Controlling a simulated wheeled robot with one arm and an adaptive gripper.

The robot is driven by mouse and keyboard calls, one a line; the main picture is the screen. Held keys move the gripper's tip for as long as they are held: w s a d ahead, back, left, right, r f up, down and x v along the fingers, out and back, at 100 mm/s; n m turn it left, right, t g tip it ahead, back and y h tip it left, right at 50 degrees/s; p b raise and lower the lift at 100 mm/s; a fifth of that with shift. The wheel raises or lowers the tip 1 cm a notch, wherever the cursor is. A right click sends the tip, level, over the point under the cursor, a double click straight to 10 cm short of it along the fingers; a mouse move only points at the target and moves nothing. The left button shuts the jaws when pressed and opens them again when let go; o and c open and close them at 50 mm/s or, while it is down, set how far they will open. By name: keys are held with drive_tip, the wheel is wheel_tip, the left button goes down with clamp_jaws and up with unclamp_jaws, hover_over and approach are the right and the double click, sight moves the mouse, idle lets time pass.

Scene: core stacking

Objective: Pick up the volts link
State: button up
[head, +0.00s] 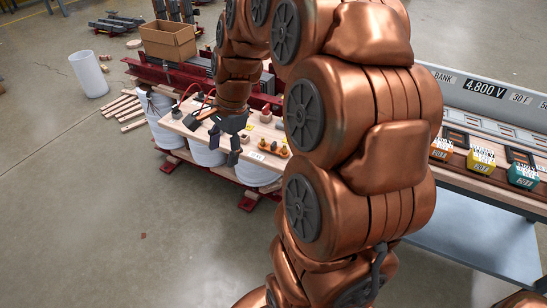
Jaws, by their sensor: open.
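My gripper (214,140) is open over the light wooden board (180,119), left of centre. I see nothing between its fingers, though the view there is small. Three labelled blocks stand on the bench at right: an orange-red one (441,148), a yellow one (481,158) and a teal one (523,174). Their small print is too fine to read, so I cannot tell whether one is the volts link. My gripper is far to the left of them. Small brass-coloured pieces (277,148) and a white tag (257,156) are on the board, just right of my gripper.
The board tops several white cylinders (207,155) on a red frame (249,200). A sign reading "4,800 V" (485,88) stands behind the bench's dark recesses. My copper arm hides much of the middle. A cardboard box (168,42) and white bin (88,74) are behind; floor at front left is clear.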

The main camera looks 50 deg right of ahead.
drive_tip(key=w+d+f+m+t+b, duration=0.1)
drive_tip(key=w+d+f+m+b, duration=0.1)
drive_tip(key=d+f+m, duration=0.3)
drive_tip(key=w+d+f+m+t+b, duration=0.1)
drive_tip(key=w+d+m+b, duration=0.15)
drive_tip(key=d, duration=0.55)
drive_tip(key=m+h+b, duration=0.1)
drive_tip(key=m+b, duration=0.1)
drive_tip(key=m, duration=0.5)
approach(274, 143)
drive_tip(key=a+f, duration=0.1)
drive_tip(key=f, duration=0.1)
drive_tip(key=shift+f+m+t, duration=0.2)
drive_tip(key=shift+m+t, duration=0.05)
drive_tip(key=shift+t, duration=0.25)
drive_tip(key=shift+x, duration=0.8)
drive_tip(key=shift+d+b+x, duration=0.15)
drive_tip(key=shift+b+x, duration=0.1)
drive_tip(key=shift+x, duration=1.15)
drive_tip(key=shift+d+b+x, duration=0.15)
drive_tip(key=shift+b+x, duration=0.05)
drive_tip(key=shift+x, duration=1.2)
clamp_jaws()
